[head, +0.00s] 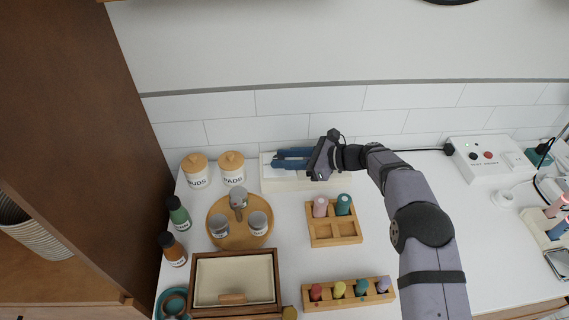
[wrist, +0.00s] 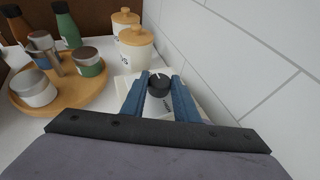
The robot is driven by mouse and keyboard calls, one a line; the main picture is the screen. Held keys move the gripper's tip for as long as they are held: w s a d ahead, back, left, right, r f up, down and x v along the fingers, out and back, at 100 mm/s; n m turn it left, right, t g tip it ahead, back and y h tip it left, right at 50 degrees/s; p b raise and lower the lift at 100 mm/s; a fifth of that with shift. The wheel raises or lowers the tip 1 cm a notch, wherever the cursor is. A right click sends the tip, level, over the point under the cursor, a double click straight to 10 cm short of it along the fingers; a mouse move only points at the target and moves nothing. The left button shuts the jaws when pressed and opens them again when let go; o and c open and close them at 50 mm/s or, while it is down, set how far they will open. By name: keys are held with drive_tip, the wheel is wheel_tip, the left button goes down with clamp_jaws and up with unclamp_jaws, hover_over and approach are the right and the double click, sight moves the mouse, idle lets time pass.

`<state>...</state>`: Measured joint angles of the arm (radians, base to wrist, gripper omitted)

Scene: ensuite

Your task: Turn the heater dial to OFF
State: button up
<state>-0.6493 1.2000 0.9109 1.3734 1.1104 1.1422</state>
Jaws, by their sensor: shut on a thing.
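My gripper (head: 277,160) reaches in from the right over a low white heater box (head: 290,184) near the back wall. In the wrist view, its two blue fingers (wrist: 159,88) are shut on a round black dial (wrist: 159,85), one finger on each side. A short white mark shows on the dial's top, pointing roughly toward the upper left of the wrist view. In the head view the fingers and wrist hide the dial. I cannot read any OFF label on the heater.
Two lidded jars (head: 197,176) stand left of the heater. A round wooden tray (head: 219,206) with small containers and a wooden block with bottles (head: 333,232) lie in front. A white box with red and black knobs (head: 484,157) stands at right. The tiled wall (head: 310,99) is close behind.

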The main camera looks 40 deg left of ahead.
drive_tip(key=shift+a+r, duration=0.1)
drive_tip(key=shift+r, duration=0.1)
drive_tip(key=o, duration=1.1)
drive_tip(key=shift+c, duration=0.2)
drive_tip(key=shift+f, duration=0.15)
drive_tip(key=shift+w+d+b, duration=0.25)
drive_tip(key=shift+d+b, duration=0.05)
drive_tip(key=shift+d, duration=0.2)
drive_tip(key=shift+r+b+v, duration=0.2)
drive_tip(key=shift+b+v, duration=0.65)
drive_tip(key=shift+v, duration=2.4)
drive_tip(key=shift+s+a, duration=0.1)
